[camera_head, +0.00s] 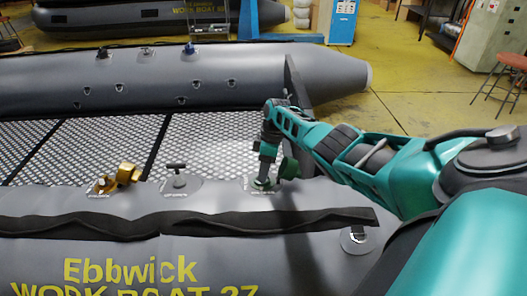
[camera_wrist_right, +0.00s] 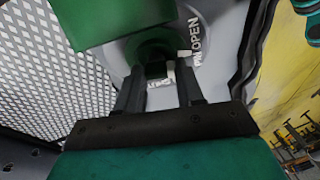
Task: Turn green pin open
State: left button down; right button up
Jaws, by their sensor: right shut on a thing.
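The green pin (camera_head: 289,168) stands on the near grey boat tube, at the right end of a row of fittings. In the wrist view its broad green part (camera_wrist_right: 110,18) fills the top, and its dark stem (camera_wrist_right: 157,69) sits between my fingers. My right gripper (camera_head: 264,178) points down at it, with the fingers (camera_wrist_right: 158,82) on either side of the stem, shut on it. A white label reading OPEN (camera_wrist_right: 194,35) shows on the grey patch beside the pin. My left gripper is not in view.
A yellow fitting (camera_head: 122,176) and a dark T-shaped fitting (camera_head: 177,177) stand to the left on the same tube. A black strap (camera_head: 210,221) runs along the tube in front. The far tube (camera_head: 180,75) lies beyond the mesh floor (camera_head: 90,145).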

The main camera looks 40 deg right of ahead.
jog(key=shift+n, duration=0.7)
jog(key=o, duration=0.8)
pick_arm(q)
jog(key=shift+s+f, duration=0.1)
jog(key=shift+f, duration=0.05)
pick_arm(e)
jog(key=shift+o, duration=1.2)
jog(key=p+v, duration=0.2)
jog(key=v, duration=0.2)
jog(key=shift+d+r, duration=0.15)
jog(key=shift+r, duration=0.1)
pick_arm(q)
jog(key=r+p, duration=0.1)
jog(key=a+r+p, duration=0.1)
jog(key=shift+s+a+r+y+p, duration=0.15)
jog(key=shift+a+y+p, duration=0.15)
jog(key=shift+p, duration=0.1)
pick_arm(e)
jog(key=v, duration=0.8)
jog(key=shift+w+r, duration=0.15)
jog(key=shift+r, duration=0.05)
